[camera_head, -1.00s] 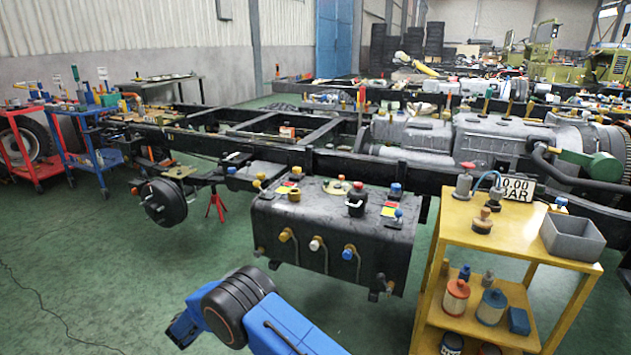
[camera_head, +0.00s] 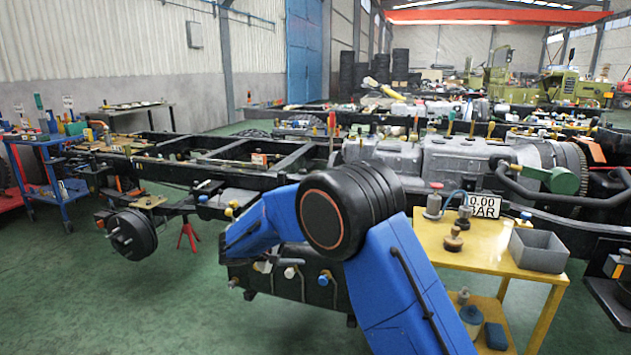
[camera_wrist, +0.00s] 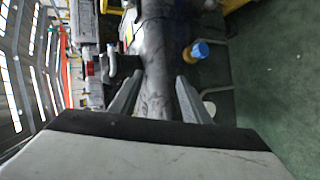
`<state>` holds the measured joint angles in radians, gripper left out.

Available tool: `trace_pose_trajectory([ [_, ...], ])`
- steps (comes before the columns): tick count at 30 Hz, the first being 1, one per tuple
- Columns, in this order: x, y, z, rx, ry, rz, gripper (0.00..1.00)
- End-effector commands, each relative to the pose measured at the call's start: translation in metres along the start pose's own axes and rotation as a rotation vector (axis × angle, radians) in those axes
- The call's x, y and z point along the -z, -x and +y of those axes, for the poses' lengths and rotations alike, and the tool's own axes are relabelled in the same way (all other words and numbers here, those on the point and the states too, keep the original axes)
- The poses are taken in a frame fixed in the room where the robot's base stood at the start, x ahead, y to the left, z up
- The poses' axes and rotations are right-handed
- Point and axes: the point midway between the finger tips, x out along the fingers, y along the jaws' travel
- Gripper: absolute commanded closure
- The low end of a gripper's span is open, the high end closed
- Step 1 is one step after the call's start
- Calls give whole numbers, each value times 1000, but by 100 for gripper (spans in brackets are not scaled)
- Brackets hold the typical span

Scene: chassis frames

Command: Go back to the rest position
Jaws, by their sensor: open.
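My gripper (camera_wrist: 158,95) shows in the wrist view with its two grey fingers apart and nothing between them. Beyond the fingers is a dark, scuffed surface, with a blue-capped yellow fitting (camera_wrist: 197,50) to the right. I cannot tell how far the fingertips are from that surface.
The truck chassis frame (camera_head: 225,165) runs behind. A blue cart (camera_head: 45,170) is far left. Green floor (camera_head: 120,310) at front left is clear.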

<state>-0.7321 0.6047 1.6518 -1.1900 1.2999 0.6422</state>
Motion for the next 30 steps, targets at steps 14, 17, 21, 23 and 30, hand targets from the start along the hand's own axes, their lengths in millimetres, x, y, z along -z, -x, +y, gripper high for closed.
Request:
trace_pose_trajectory([
  [14,-158,-25,105,243,-121,-144,57],
  [17,-192,-25,118,294,-150,-164,57],
  [21,-239,-24,134,362,-194,-186,57],
  [23,-259,-22,140,392,-213,-193,57],
  [30,-336,-11,153,504,-297,-212,57],
])
